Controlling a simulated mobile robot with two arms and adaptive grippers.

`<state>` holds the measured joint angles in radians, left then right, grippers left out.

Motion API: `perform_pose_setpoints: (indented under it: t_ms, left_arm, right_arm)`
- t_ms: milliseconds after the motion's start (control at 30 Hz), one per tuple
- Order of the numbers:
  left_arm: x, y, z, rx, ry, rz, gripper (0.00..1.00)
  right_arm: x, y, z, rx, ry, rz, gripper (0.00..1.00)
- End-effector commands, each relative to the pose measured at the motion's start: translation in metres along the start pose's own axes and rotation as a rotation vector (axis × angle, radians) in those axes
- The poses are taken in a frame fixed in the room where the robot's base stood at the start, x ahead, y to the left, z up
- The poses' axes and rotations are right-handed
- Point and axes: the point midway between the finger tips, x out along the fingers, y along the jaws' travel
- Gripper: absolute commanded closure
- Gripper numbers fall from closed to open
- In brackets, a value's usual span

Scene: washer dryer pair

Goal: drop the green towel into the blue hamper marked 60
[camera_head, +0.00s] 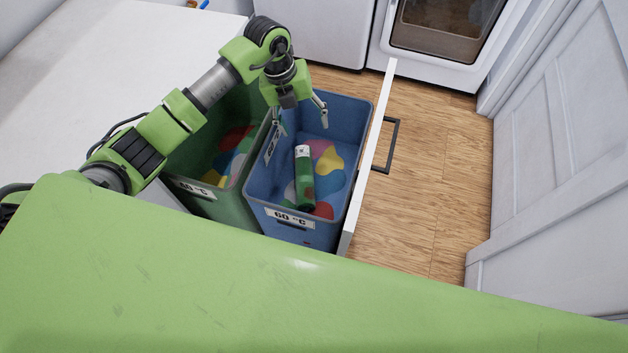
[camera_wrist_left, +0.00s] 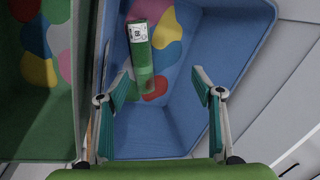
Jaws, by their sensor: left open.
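The green towel (camera_head: 305,180) is a roll with a white label at one end. It lies inside the blue hamper (camera_head: 292,222), whose front label reads 60 °C. My left gripper (camera_head: 302,116) is open and empty above the far part of the blue hamper, apart from the towel. In the left wrist view the towel (camera_wrist_left: 144,62) lies on the colourful patches in the blue hamper (camera_wrist_left: 225,45), beyond the spread fingertips (camera_wrist_left: 161,78). My right gripper is not in view.
A green hamper (camera_head: 222,207) marked 40 °C stands just left of the blue one. A white drawer front (camera_head: 368,160) with a dark handle borders the right side. White appliances (camera_head: 445,35) stand behind; wooden floor (camera_head: 430,170) lies clear at the right.

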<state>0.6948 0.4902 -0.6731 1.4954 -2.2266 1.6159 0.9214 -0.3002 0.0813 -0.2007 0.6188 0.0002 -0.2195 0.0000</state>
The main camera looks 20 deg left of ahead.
Motion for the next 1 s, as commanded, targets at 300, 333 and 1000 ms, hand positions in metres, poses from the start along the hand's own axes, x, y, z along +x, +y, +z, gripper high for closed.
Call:
perform_pose_setpoints:
  t_ms: [300,333,1000]
  left_arm:
    - [-0.043,0.000,0.002,0.001,-0.006,-0.001,0.39]
    - [-0.050,0.000,0.002,0.002,-0.006,-0.001,0.39]
    - [-0.120,0.000,0.000,0.000,0.000,-0.001,0.39]
  right_arm:
    - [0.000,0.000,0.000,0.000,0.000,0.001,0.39]
    - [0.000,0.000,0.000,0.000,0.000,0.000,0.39]
    - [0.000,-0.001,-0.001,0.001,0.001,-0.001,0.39]
